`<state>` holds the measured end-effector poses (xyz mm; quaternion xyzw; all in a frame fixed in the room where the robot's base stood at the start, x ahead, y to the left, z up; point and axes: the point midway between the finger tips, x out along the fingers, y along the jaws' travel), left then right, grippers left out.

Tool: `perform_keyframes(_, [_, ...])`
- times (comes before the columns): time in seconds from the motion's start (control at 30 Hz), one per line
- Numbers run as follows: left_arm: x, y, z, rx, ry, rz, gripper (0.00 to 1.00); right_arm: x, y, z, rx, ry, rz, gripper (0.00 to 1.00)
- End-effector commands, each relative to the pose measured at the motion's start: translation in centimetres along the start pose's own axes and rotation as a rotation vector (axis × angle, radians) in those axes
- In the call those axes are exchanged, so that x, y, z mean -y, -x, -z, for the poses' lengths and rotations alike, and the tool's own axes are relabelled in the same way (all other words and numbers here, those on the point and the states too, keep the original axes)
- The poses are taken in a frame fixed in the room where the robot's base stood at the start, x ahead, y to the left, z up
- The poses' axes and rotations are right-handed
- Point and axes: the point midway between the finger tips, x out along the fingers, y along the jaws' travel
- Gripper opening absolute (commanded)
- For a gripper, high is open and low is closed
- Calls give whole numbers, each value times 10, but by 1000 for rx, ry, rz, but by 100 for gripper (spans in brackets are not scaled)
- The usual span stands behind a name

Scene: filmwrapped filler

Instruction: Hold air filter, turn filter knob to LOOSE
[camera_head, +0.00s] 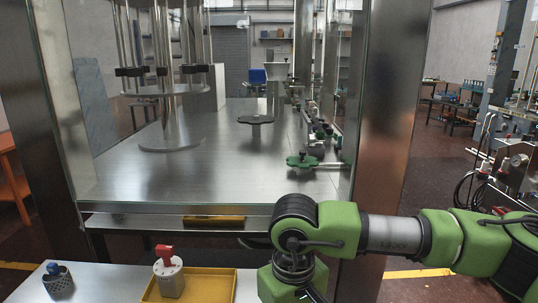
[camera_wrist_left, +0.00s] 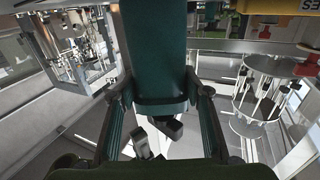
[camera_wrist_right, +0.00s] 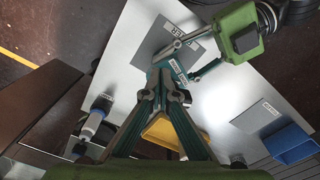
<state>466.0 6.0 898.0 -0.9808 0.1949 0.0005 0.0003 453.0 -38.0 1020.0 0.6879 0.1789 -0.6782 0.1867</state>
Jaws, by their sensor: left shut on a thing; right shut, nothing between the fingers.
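In the left wrist view my left gripper (camera_wrist_left: 160,97) is shut on a wide dark green block (camera_wrist_left: 155,55) that runs down between its fingers. I cannot tell whether this block is the air filter. My left gripper is not recognisable in the head view. My right gripper (camera_wrist_right: 173,88) is shut and empty in the right wrist view, above the pale tabletop. In the head view its fingertips are below the picture edge. A pale grey unit with a red handle (camera_head: 166,251) stands in a yellow tray (camera_head: 228,286).
A grey holder with a blue top (camera_head: 57,281) stands left of the tray. A blue bin (camera_wrist_right: 291,145) lies right in the right wrist view. A glass-walled steel cabinet (camera_head: 225,170) with green star-shaped knobs (camera_head: 301,161) stands behind the table, with a steel post (camera_head: 385,120) on its right.

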Motion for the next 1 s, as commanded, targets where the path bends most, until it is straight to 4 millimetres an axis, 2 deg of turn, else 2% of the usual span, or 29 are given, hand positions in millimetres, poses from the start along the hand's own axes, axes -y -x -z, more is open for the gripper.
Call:
perform_keyframes(0.5, [0,-1,3,-7,0,2,16,0,55,0,-1,0,0,0])
perform_keyframes(0.87, [0,-1,3,-7,0,2,16,1,59,0,-1,1,0,0])
perform_keyframes(1.0, [0,-1,3,-7,0,2,16,17,64,0,-3,6,-1,0])
